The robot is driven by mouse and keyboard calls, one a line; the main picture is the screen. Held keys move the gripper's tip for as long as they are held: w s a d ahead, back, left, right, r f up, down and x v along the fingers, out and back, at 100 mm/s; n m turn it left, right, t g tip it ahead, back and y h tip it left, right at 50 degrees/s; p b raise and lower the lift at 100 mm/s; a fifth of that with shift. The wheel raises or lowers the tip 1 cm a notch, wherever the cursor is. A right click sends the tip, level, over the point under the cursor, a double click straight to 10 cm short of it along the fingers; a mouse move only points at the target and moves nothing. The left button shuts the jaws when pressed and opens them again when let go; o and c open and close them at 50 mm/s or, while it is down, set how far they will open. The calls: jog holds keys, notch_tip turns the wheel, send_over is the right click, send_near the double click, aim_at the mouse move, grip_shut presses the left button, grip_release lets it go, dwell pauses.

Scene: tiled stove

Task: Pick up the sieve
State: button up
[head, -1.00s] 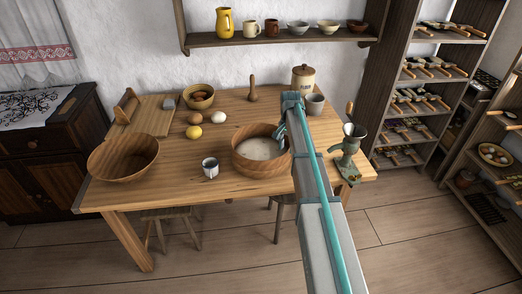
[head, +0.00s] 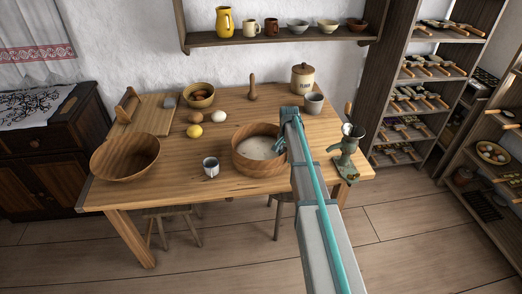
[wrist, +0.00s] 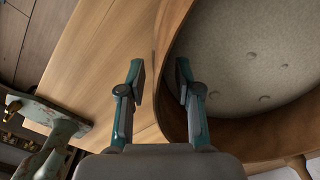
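The sieve (head: 240,163) is a round wooden hoop with a pale grey mesh-like surface inside, standing at the front middle of the table. In the wrist view the sieve (wrist: 245,55) fills the right side, and its wooden rim runs down near the picture's middle. My gripper (wrist: 160,78) is open, with one finger over the outer side of the rim and the other over the inner side. I cannot tell how far the fingertips reach down beside the rim. In the head view my arm hides most of my gripper (head: 283,140).
A metal grinder (head: 346,155) is clamped at the table's right edge, close to my arm. A grey cup (head: 314,103) and a flour jar (head: 303,77) stand behind. A large wooden bowl (head: 124,156) is at the left.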

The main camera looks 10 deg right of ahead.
grip_shut()
jog(key=shift+r, duration=0.2)
dwell(0.3)
jog(key=shift+r+b, duration=0.95)
jog(key=shift+r, duration=0.25)
jog(key=s+a+r, duration=0.2)
jog(key=s+r, duration=1.1)
jog(key=r, duration=0.2)
jog(key=shift+s+r, duration=0.3)
jog(key=shift+s, duration=0.1)
jog(key=shift+a, duration=0.1)
